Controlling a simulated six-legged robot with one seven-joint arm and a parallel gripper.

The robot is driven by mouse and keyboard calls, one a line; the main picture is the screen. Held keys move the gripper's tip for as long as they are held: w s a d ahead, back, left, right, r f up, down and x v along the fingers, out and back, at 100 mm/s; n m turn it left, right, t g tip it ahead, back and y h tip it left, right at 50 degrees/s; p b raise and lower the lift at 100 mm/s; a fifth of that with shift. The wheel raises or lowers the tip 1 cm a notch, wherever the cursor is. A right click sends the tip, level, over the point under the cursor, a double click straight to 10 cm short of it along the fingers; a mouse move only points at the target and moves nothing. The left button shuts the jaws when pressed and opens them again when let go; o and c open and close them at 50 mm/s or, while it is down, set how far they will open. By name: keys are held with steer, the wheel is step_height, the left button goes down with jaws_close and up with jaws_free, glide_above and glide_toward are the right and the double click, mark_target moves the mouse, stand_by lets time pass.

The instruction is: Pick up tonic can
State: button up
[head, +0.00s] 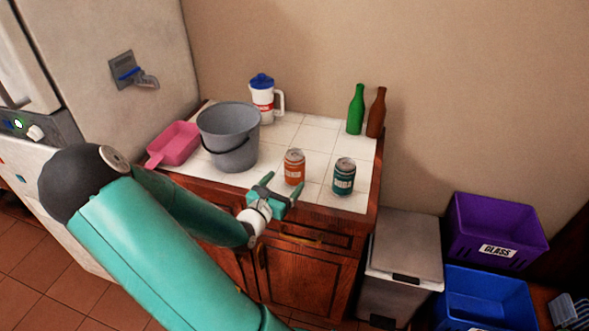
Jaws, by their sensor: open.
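Two cans stand upright on the white tiled counter (318,191). One is an orange can (294,168), and to its right is a dark teal can (344,177). Their labels are too small to read for sure, so I cannot tell by text which is the tonic can. My gripper (281,187) is open and empty at the counter's front edge. It is just in front of and slightly left of the orange can, with the teal can farther to the right. Neither can appears to be between the fingers.
A grey bucket (229,140), a pink dustpan (174,144) and a white jug with blue lid (263,98) stand left and behind. Green (356,112) and brown (376,115) bottles stand at the back right. A purple bin (495,225) and blue bin (485,298) are right of the cabinet.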

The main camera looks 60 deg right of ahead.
mark_target(297, 168)
steer(key=d, duration=0.8)
steer(key=shift+s, duration=0.4)
steer(key=shift+c, duration=0.4)
steer(key=c, duration=1.1)
